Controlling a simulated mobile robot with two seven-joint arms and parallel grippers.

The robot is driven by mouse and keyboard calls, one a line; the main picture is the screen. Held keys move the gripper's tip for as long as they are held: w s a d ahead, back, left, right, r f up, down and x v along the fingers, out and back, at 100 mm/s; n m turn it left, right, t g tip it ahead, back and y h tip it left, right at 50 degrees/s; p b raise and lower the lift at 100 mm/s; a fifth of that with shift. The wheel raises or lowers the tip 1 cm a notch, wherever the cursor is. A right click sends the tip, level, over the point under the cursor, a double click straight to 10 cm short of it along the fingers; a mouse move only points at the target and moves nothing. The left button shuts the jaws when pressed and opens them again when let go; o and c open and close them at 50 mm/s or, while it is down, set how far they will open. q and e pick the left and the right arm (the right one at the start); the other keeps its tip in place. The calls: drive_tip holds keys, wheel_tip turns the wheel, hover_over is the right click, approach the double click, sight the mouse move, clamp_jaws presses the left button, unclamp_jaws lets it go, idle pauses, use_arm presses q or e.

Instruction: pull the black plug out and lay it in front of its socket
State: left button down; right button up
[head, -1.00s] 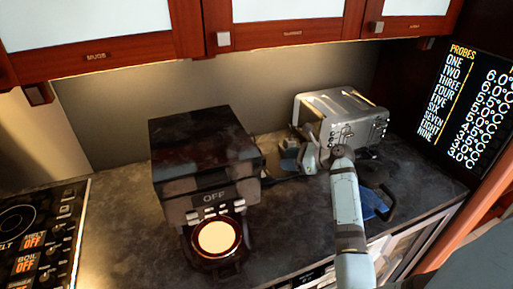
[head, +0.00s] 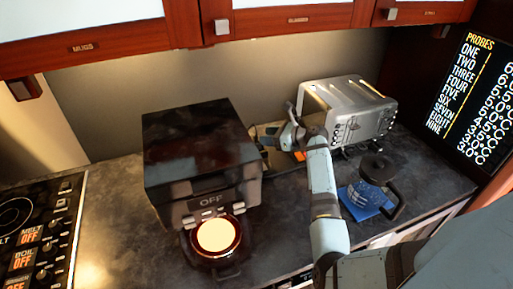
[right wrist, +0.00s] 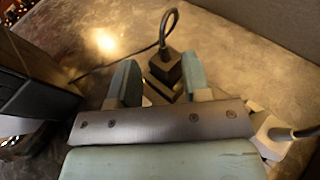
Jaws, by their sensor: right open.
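The black plug (right wrist: 163,68) stands between the two teal fingers of my right gripper (right wrist: 158,76) in the right wrist view. Its black cord loops up and runs away to the left. The fingers are open, one on each side of the plug, with a visible gap at the left finger. The socket under the plug is mostly hidden by the plug and gripper. In the head view my right gripper (head: 279,132) is at the back of the counter, between the coffee machine and the toaster, and the plug cannot be made out. My left gripper is not in view.
A black coffee machine (head: 200,150) stands to the left and a steel toaster (head: 345,105) to the right. The front counter (head: 275,220) is clear.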

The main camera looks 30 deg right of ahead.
sight(256, 135)
drive_tip(key=x, duration=0.5)
drive_tip(key=shift+w+d+f+p, duration=0.15)
drive_tip(key=shift+f+p, duration=0.05)
drive_tip(key=shift+p, duration=0.2)
drive_tip(key=shift+c, duration=0.2)
clamp_jaws()
